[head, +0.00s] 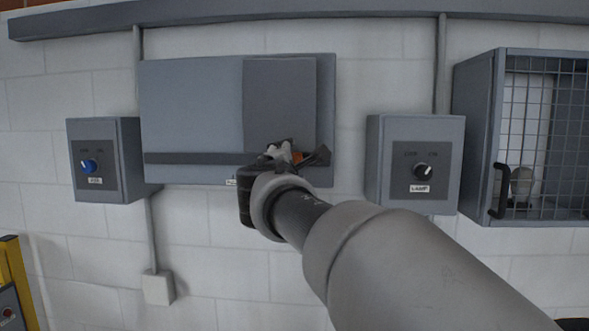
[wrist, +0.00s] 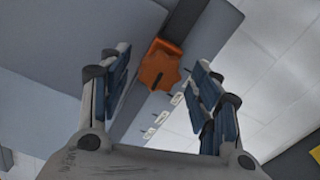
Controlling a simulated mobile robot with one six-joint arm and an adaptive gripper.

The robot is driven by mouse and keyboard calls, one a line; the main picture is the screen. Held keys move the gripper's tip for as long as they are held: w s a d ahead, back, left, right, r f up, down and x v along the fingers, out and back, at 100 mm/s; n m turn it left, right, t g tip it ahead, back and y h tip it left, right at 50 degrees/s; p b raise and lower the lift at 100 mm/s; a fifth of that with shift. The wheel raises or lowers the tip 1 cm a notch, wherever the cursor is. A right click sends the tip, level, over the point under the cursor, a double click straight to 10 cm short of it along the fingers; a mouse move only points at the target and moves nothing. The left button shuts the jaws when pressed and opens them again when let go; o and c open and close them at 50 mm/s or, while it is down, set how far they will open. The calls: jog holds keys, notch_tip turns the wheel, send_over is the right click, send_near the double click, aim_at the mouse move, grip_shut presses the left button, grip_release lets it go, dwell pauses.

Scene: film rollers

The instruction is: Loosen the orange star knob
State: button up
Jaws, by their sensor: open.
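The orange star knob (wrist: 158,72) sits at the end of a dark bar on the grey panel, in the upper middle of the wrist view. No contact shows. In the head view my gripper (head: 290,155) is in front of the lower right part of the panel (head: 190,100).
A box with a blue knob (head: 89,166) is on the left and a box with a black knob (head: 423,171) on the right. A mesh-fronted cabinet (head: 475,140) is at far right. Small white tags (wrist: 162,117) hang near the knob.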

jog(key=s, duration=1.1)
jog(key=shift+s+a, duration=0.15)
jog(key=shift+s, duration=0.05)
jog(key=s+d+f+m+g+h+b, duration=0.2)
jog(key=s+d+f+m+g+b, duration=0.3)
jog(key=d+f, duration=0.6)
jog(key=s+d+f+m+g+h+b, duration=0.25)
jog(key=s+d+f+m, duration=0.35)
jog(key=d+f, duration=0.6)
jog(key=s+a+f+m+g+y+b, duration=0.1)
jog(key=s+f+m+g+y+b, duration=0.1)
jog(key=s+f, duration=0.8)
jog(key=s+a+f+m+g+y+b, duration=0.1)
jog(key=s+f+m+g+y+b, duration=0.2)
jog(key=f, duration=1.4)
jog(key=s+m+g+b, duration=0.1)
jog(key=s+m+b, duration=0.2)
jog(key=s, duration=0.4)
jog(key=shift+s+a+f+m+b, duration=0.35)
jog(key=shift+a+m, duration=0.05)
jog(key=shift+m, duration=0.5)
